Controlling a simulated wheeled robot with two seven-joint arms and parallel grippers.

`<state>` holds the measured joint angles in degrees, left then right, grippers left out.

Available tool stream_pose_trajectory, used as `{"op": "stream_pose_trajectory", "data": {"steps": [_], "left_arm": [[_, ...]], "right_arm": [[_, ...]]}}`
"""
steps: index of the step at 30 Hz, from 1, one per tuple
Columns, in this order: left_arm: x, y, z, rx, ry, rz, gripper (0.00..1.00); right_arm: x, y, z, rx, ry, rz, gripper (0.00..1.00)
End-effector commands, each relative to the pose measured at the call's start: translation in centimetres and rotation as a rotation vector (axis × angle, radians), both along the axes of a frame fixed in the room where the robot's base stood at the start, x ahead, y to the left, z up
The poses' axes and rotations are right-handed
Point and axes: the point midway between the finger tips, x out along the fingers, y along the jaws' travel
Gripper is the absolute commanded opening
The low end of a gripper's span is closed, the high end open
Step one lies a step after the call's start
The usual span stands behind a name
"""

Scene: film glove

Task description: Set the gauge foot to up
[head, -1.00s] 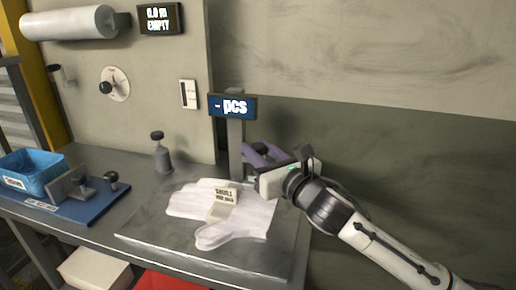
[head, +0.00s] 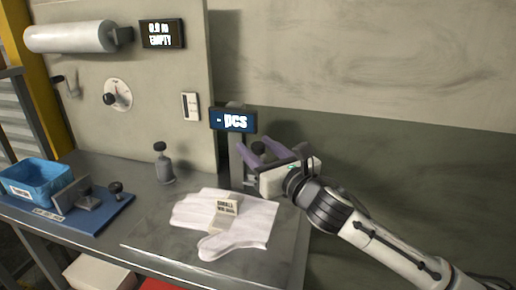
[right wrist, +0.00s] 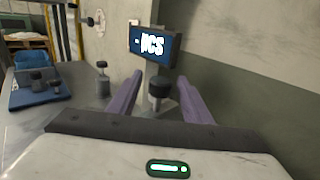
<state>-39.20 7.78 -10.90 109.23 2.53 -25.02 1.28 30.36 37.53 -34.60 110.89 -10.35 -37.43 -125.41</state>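The gauge is a grey post (head: 236,160) with a dark blue display (head: 233,120) reading "- pcs", at the back of the bench plate. A black round knob (head: 258,148), apparently the gauge foot's handle, stands beside the post; it also shows in the right wrist view (right wrist: 158,88) on a pale stem. My right gripper (head: 257,142) is open, its purple fingers on either side of the knob. In the right wrist view the gripper (right wrist: 160,76) shows gaps between both fingers and the knob. The foot's lower part is hidden. My left gripper is out of view.
White gloves (head: 190,212) with a labelled block (head: 225,214) lie on the plate in front of the post. A grey knobbed tool (head: 162,165) stands left. A blue bin (head: 38,180) and a blue stamping board (head: 100,214) sit further left.

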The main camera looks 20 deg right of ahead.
Motion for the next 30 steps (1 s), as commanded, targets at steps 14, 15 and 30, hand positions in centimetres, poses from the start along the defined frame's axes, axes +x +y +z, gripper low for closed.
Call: {"op": "stream_pose_trajectory", "data": {"steps": [14, 15, 30], "left_arm": [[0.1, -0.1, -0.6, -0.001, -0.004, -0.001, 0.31], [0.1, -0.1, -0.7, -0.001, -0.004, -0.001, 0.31], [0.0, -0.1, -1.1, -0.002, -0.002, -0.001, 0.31]], "right_arm": [[-5.7, -1.1, -0.3, -0.005, 0.002, 0.001, 0.45], [-6.5, -1.3, -0.3, -0.005, 0.002, 0.001, 0.45], [-10.1, -2.0, 0.0, 0.000, 0.000, -0.001, 0.45]]}}
